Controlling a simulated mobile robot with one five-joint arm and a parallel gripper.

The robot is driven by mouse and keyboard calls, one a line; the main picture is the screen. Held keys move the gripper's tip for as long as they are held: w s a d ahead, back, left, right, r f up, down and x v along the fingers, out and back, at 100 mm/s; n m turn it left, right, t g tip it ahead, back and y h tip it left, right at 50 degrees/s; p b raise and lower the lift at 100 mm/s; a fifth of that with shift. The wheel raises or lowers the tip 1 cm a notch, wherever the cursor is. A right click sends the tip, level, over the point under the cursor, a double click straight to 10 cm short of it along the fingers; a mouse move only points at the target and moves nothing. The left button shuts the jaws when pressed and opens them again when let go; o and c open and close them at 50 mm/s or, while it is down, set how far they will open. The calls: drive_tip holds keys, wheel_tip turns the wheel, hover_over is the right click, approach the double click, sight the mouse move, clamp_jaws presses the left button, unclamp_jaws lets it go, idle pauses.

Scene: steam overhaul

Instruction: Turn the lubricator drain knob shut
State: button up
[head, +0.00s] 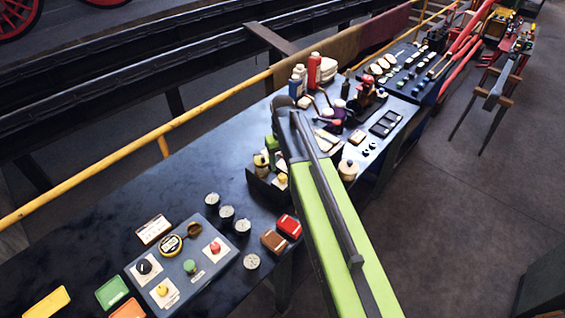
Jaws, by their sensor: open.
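A grey panel (205,270) lies on the dark bench at the lower left. It carries a black knob (143,267), a yellow knob (162,290), a green knob (190,266) and a red knob (215,247), with small labels too small to read. I cannot tell which knob, here or elsewhere on the bench, is the lubricator drain knob, nor how far it is turned. My green and dark arm reaches up from the bottom right across the bench. My gripper cannot be made out; the arm hides part of the bench.
Dark round gauges (227,213) and a red box (288,227) sit right of the panel. Bottles (314,70) and small tools crowd the bench beyond my arm. A yellow rail (130,149) runs along its back edge. The floor (440,220) at right is open.

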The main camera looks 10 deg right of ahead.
sight(282, 176)
wheel_tip(282, 176, up, 11)
drive_tip(key=p, duration=0.9)
drive_tip(key=shift+f, duration=0.15)
